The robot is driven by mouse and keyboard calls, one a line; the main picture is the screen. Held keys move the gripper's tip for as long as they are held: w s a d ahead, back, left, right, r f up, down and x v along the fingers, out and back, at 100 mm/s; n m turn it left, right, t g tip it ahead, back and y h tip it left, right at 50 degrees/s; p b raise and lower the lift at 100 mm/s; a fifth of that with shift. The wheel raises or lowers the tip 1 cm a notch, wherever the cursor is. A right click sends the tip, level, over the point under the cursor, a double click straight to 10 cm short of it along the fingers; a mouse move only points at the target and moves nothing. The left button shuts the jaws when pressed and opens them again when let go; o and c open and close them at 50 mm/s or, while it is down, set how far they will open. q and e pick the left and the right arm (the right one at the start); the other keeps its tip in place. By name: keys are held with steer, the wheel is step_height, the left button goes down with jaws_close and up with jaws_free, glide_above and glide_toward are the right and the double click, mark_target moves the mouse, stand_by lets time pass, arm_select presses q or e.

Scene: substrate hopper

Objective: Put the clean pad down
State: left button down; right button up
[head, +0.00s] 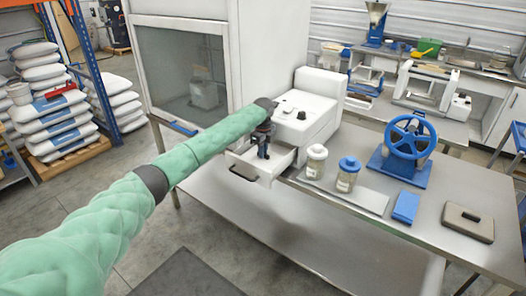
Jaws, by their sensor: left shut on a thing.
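My left gripper (262,152) reaches in from the left. It points down over the open drawer (277,170) of a white bench machine (305,115). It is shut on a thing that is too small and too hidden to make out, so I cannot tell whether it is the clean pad. I also cannot tell whether it touches the drawer floor. The drawer's dark handle (243,172) faces the front. A blue block (405,207) lies flat on the steel table, right of the jars. My right gripper is not in view.
A jar with a white lid (316,162) and a jar with a blue lid (347,174) stand on a pale tray (372,203) right of the drawer. A blue handwheel device (408,145) and a grey-brown slotted block (468,222) are further right. The table's front edge is bare.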

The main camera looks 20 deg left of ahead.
arm_select(q)
steer(key=shift+f, duration=0.1)
steer(key=c, duration=1.5)
jaws_free()
steer(key=shift+o, duration=0.2)
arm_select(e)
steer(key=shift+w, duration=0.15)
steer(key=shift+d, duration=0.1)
